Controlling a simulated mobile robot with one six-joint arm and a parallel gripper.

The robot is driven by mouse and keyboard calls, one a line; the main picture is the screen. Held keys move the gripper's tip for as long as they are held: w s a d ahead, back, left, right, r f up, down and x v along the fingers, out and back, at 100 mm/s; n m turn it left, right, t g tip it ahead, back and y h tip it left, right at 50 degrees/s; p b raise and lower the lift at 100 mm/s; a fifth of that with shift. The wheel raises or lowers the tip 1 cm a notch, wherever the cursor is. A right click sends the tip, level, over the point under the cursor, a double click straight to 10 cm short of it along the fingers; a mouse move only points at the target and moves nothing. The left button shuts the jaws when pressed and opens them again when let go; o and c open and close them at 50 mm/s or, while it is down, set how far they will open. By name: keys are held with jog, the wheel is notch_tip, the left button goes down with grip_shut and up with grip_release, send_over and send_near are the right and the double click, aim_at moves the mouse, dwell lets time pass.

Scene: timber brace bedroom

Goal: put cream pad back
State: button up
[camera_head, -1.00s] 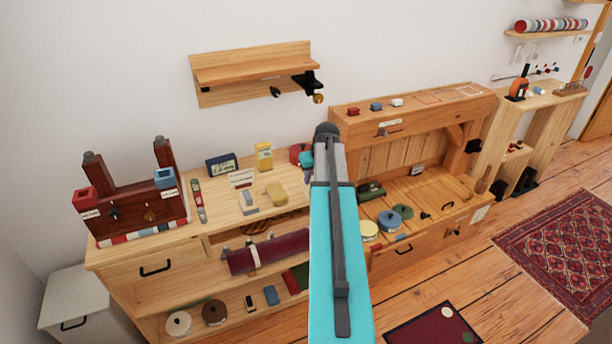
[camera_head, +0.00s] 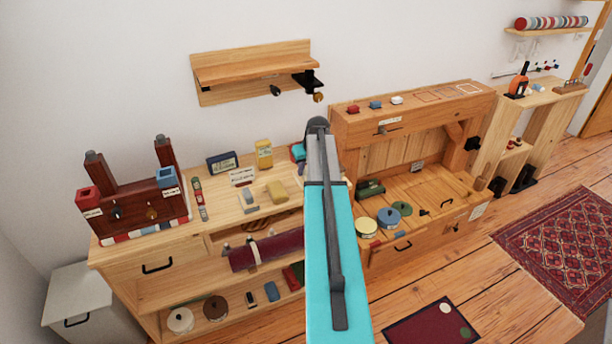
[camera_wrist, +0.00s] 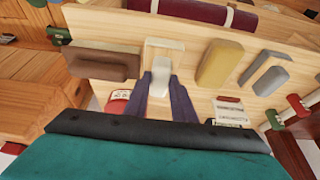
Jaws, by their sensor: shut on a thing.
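In the wrist view my gripper (camera_wrist: 161,84) is shut on a small cream pad (camera_wrist: 160,76), held between its two dark purple fingers. The pad is over or within a pale cream-edged rectangle (camera_wrist: 164,45) on the wooden cabinet top; I cannot tell whether it touches the surface. A brown block (camera_wrist: 103,65) lies to the left of the rectangle, and a yellow block (camera_wrist: 219,64) to its right. In the head view my turquoise arm hides the gripper and the pad.
A grey block (camera_wrist: 264,74) lies beyond the yellow one. The cabinet top (camera_head: 222,222) also carries a dark red rack (camera_head: 133,205) and a yellow box (camera_head: 264,154). A wall shelf (camera_head: 252,72) hangs above. A desk (camera_head: 440,185) stands to the right.

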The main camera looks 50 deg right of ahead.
aim_at(306, 176)
jog(key=shift+f+p, duration=0.7)
jog(key=shift+f, duration=0.9)
jog(key=shift+f, duration=0.1)
jog(key=o, duration=1)
jog(key=shift+r, duration=0.2)
jog(key=shift+b+v, duration=1.45)
jog(key=shift+v, duration=4.45)
